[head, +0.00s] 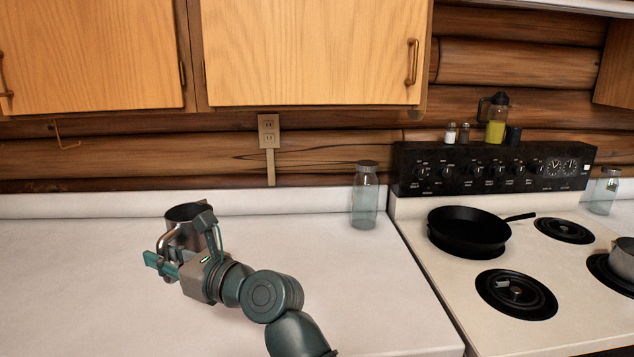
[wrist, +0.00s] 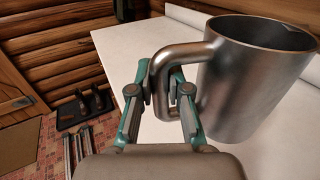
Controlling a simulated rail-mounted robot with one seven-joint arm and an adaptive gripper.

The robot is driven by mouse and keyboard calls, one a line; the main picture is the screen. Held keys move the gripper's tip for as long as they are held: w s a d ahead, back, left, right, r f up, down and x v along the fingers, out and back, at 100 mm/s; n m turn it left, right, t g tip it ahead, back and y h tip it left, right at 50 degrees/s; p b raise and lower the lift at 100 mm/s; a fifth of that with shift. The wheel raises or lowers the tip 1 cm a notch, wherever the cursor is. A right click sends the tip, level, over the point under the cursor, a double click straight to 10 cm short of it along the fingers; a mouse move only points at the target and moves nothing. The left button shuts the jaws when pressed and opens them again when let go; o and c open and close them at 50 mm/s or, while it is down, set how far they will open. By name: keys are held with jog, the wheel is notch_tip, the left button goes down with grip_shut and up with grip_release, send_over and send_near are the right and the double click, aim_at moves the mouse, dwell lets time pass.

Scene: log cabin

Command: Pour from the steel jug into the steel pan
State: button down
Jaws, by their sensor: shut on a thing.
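The steel jug (head: 186,218) is upright over the left part of the white counter, with its open top facing up. My gripper (head: 188,252) is shut on its handle. In the wrist view the jug (wrist: 255,80) fills the upper right, and the fingers (wrist: 166,95) clasp the curved handle from both sides. I cannot tell whether the jug's base touches the counter. The steel pan (head: 623,260) sits on the stove at the far right edge of the head view, partly cut off. It is well apart from my gripper.
A glass jar (head: 365,197) stands on the counter between the jug and the stove. A black skillet (head: 467,232) sits on the back left burner. Shakers and an oil bottle (head: 496,120) stand on the stove's back panel. Cabinets (head: 315,50) hang above.

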jog(key=w+d+f+m+t+h+p, duration=0.15)
jog(key=w+d+m+t+h, duration=0.3)
jog(key=w+d, duration=0.5)
jog(key=w+d+f+m+t+h+p, duration=0.1)
jog(key=w+d+m+t+h+p, duration=0.3)
jog(key=w+d, duration=0.6)
jog(key=w+d+f+m+h+p, duration=0.1)
jog(key=w+d+f+h, duration=0.1)
jog(key=d, duration=0.6)
jog(key=w+d+f+m+t+h+p, duration=0.1)
jog(key=w+d+f+m+h, duration=0.1)
jog(key=d, duration=0.6)
jog(key=w+d+f+m+t+h+p, duration=0.1)
jog(key=w+d+h, duration=0.3)
jog(key=d, duration=0.4)
jog(key=shift+w+d+f+m+p, duration=0.2)
jog(key=shift+w+f+m+p, duration=0.35)
jog(key=shift+f, duration=0.3)
